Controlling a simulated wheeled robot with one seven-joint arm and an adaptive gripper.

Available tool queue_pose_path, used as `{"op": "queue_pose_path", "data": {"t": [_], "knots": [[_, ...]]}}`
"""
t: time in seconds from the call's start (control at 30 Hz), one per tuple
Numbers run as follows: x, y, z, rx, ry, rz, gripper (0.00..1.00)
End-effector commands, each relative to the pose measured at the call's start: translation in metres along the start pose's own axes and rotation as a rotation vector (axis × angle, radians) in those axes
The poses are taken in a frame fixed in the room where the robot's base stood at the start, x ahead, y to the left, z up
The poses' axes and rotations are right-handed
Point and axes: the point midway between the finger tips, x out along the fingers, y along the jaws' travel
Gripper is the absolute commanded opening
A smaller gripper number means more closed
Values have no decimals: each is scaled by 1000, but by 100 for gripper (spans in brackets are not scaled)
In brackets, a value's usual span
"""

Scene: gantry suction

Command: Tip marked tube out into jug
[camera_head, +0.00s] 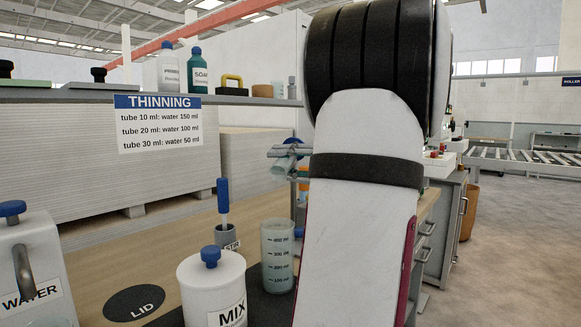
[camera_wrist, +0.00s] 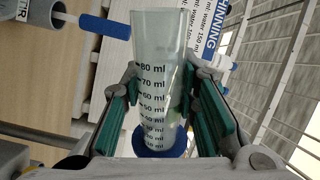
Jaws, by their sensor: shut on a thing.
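The marked tube (camera_wrist: 157,50) is clear, with ml marks up to 80 and a blue base. My gripper (camera_wrist: 161,90) is shut on it, one green-padded finger at each side. The wrist view is rolled, and the tube lies about level. It also shows in the head view (camera_head: 285,164), partly hidden by my arm, mouth to the left, above the jug. The jug (camera_head: 277,258) is clear, marked 100 to 400 ml, and stands upright on a dark mat. I cannot tell how much liquid the tube holds.
A white MIX pot (camera_head: 212,290) stands close left of the jug. Behind is a STIR cup (camera_head: 226,237) with a blue-handled stirrer (camera_head: 223,196). A WATER container (camera_head: 38,270) and a LID disc (camera_head: 134,302) are left. A THINNING sign (camera_head: 158,123) hangs from the shelf (camera_head: 60,96).

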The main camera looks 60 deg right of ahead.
Motion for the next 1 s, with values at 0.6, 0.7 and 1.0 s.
{"op": "queue_pose_path", "data": {"t": [0.6, 0.7, 1.0], "knots": [[0, -56, -16, -1, 0, 0, 0], [0, -65, -18, 0, 0, -1, 0], [0, -87, -25, -1, -1, -1, 0]]}}
